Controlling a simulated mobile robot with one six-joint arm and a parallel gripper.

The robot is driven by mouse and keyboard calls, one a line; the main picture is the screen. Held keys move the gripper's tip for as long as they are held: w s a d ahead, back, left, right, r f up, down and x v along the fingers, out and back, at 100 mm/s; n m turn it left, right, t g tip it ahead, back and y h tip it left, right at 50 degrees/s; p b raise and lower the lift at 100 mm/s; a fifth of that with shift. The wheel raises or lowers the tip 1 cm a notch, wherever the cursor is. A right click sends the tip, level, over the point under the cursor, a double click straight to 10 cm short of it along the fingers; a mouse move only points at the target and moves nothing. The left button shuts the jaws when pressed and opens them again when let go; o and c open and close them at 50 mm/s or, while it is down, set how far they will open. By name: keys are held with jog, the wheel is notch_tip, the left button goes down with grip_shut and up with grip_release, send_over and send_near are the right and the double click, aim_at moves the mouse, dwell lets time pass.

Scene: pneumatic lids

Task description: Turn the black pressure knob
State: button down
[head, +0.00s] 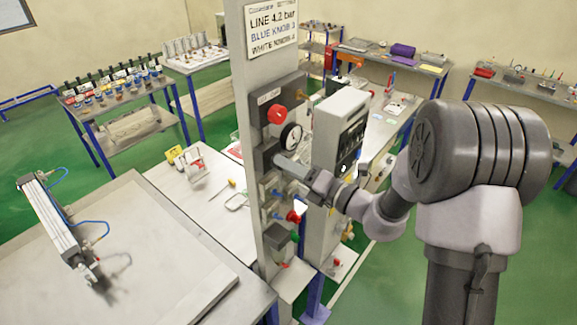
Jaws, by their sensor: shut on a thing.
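The grey control panel post (249,130) stands in the middle of the head view. A white round gauge (291,137) is on it, and a red knob (277,114) sits above the gauge. My gripper (281,161) reaches in from the right and meets the dark unit (266,157) just below the gauge. It is shut there on the black pressure knob. The knob itself is mostly hidden by the fingers, and its angle cannot be told. The gauge needle is too small to read.
A sign (271,28) tops the post and reads "LINE 4.2 bar". Blue and red fittings (293,216) project below my gripper. A grey box (340,125) stands close behind my wrist. A pneumatic cylinder (50,220) lies on the left table (165,245), which has bare space.

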jog(key=c, duration=0.9)
grip_release()
jog(key=shift+c, duration=0.2)
jog(key=b+v, duration=0.3)
jog(key=v, duration=1.4)
jog(key=shift+s+d+b, duration=0.2)
jog(key=shift+b, duration=0.2)
jog(key=shift+f, duration=0.15)
